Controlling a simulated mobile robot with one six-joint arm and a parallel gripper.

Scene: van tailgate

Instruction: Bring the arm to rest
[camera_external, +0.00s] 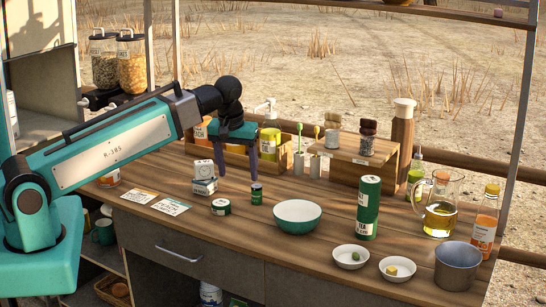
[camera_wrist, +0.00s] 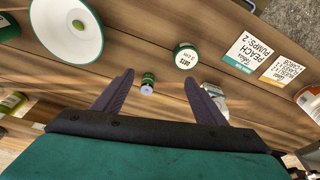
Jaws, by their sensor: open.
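My gripper (camera_external: 237,173) hangs from my teal arm above the wooden counter (camera_external: 310,255), with its fingers pointing down. In the wrist view its two dark fingers (camera_wrist: 160,95) are spread apart with nothing held between them. A small dark green jar (camera_external: 257,193) stands on the counter near the fingers; it also shows in the wrist view (camera_wrist: 147,84), between the fingertips in the picture but farther down. My arm reaches in from the left in the external view, bent down at the wrist.
A tall tea tin (camera_external: 368,208), a glass pitcher (camera_external: 440,205), a bottle (camera_external: 484,222) and a metal pot (camera_external: 458,266) stand right. A wooden caddy (camera_external: 270,165) is behind.

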